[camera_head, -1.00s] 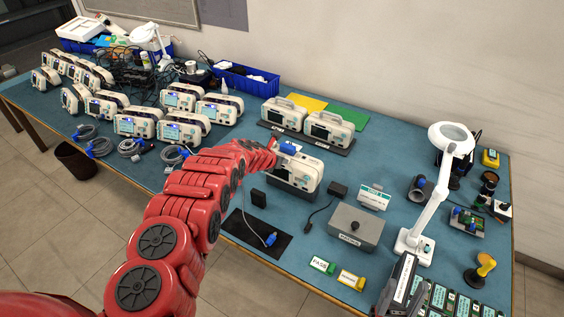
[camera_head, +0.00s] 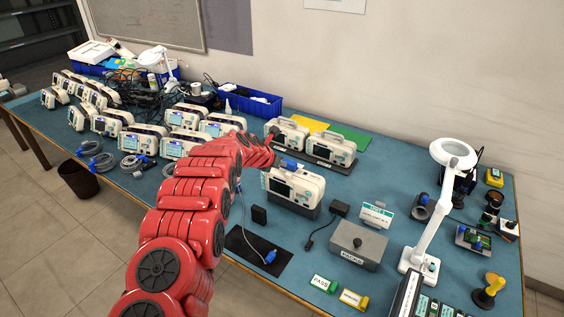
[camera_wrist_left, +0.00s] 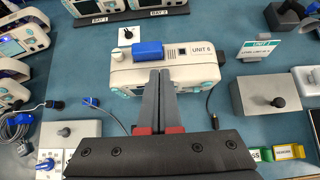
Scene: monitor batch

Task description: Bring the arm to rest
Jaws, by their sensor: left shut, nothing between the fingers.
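My left arm (camera_head: 190,205) is red and reaches in from the bottom left in the head view. Its gripper end is mostly hidden behind the arm there. My right gripper is not in view.
The blue-green table (camera_head: 395,165) holds several monitors at left. Two more stand in a bay rack (camera_head: 330,163) at the back. A grey box (camera_head: 358,246), a white magnifier lamp (camera_head: 438,215), PASS and yellow tags and a board tray (camera_head: 405,295) stand at right.

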